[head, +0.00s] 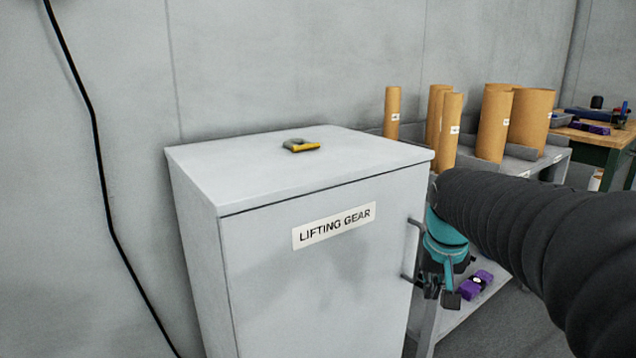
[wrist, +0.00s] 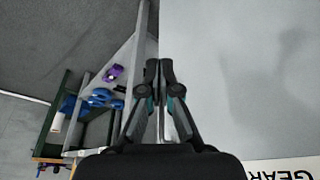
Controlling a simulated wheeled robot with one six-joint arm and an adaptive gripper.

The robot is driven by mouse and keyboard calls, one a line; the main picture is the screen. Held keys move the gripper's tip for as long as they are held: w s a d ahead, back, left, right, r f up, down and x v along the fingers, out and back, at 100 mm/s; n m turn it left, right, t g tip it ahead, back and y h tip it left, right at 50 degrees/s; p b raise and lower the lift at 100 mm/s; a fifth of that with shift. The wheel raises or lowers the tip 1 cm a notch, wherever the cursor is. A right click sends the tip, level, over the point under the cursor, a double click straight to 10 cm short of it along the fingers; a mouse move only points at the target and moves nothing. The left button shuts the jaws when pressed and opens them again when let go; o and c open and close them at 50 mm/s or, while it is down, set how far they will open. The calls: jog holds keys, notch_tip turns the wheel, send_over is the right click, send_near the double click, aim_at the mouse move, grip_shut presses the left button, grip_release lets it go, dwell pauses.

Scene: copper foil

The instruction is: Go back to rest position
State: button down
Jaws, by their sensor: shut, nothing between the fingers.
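My gripper (head: 440,292) hangs at the right front edge of the grey cabinet (head: 290,290), by the bar handle (head: 408,250) on its door. The gripper is shut and empty. In the wrist view my gripper (wrist: 158,68) has its fingertips together, over the line between the cabinet front (wrist: 240,80) and the floor side. I cannot tell whether the fingers touch the handle. My black-sleeved arm reaches in from the right and hides part of the shelf behind it. The cabinet door looks closed and bears a "LIFTING GEAR" label (head: 334,225).
A yellow and grey object (head: 301,146) lies on the cabinet top. Right of the cabinet, a grey shelf unit (head: 548,160) holds several cardboard tubes, with a purple item (head: 474,285) lower down. A green-framed workbench (head: 606,138) stands farther back. A black cable (head: 98,150) hangs on the left wall.

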jog(key=s+a+f+n+t, duration=0.1)
jog(key=s+a+f, duration=0.1)
jog(key=s, duration=0.7)
jog(key=s+a+f+n, duration=0.1)
jog(key=s+a+f, duration=0.1)
jog(key=s, duration=0.7)
jog(key=shift+s+a+f+t+y, duration=0.2)
jog(key=shift+s+a+t+y, duration=0.2)
jog(key=shift+a, duration=0.45)
jog(key=shift+s, duration=0.1)
